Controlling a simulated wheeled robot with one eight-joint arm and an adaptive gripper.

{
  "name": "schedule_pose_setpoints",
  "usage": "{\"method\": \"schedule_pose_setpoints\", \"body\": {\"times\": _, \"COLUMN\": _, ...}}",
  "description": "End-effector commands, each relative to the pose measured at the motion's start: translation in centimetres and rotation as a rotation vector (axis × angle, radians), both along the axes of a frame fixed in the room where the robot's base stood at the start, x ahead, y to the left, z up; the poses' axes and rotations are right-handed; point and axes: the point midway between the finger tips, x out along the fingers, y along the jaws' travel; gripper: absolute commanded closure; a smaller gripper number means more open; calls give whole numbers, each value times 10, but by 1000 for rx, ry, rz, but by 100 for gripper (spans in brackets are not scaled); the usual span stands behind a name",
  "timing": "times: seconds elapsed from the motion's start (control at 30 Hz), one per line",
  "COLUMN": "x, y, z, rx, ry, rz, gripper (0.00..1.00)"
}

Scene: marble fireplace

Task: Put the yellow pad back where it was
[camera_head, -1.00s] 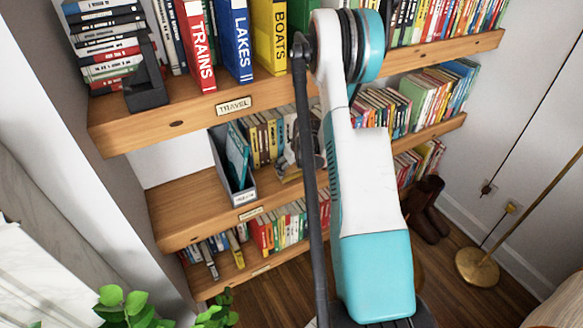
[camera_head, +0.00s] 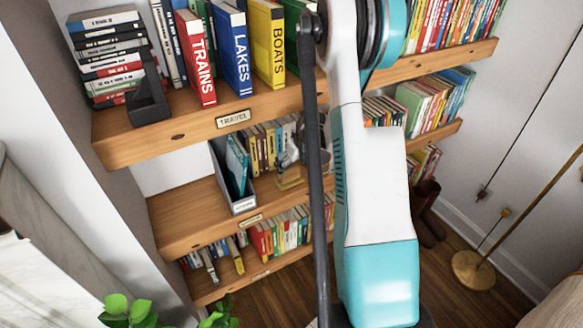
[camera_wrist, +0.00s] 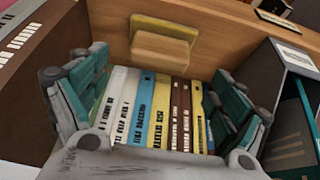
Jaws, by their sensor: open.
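A yellow pad-like thing (camera_wrist: 165,28), olive-yellow with a tan block-like part, lies on the wooden middle shelf in front of the books in the wrist view. A yellowish bit of it (camera_head: 290,183) shows under my gripper in the head view. My gripper (camera_wrist: 161,66) is open, its teal and grey fingers wide apart with nothing held between them. The pad shows just past the fingertips, apart from them as far as I can tell. In the head view my gripper (camera_head: 289,155) is at the middle shelf, partly hidden by my arm.
A row of upright books (camera_wrist: 150,108) stands behind the fingers. A grey file box (camera_head: 222,175) with teal folders stands close on the left in the head view. The top shelf (camera_head: 200,127) hangs above, and the middle shelf's left part is bare.

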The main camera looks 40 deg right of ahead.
Motion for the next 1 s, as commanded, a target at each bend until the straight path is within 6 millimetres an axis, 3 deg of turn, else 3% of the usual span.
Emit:
{"method": "schedule_pose_setpoints", "body": {"times": 0.1, "x": -7, "y": 1, "z": 20, "rx": 0, "ry": 0, "rz": 0, "gripper": 10}}
{"method": "schedule_pose_setpoints", "body": {"times": 0.3, "x": -13, "y": 3, "z": 33, "rx": 0, "ry": 0, "rz": 0, "gripper": 10}}
{"method": "schedule_pose_setpoints", "body": {"times": 1.0, "x": -13, "y": 3, "z": 34, "rx": 0, "ry": 0, "rz": 0, "gripper": 10}}
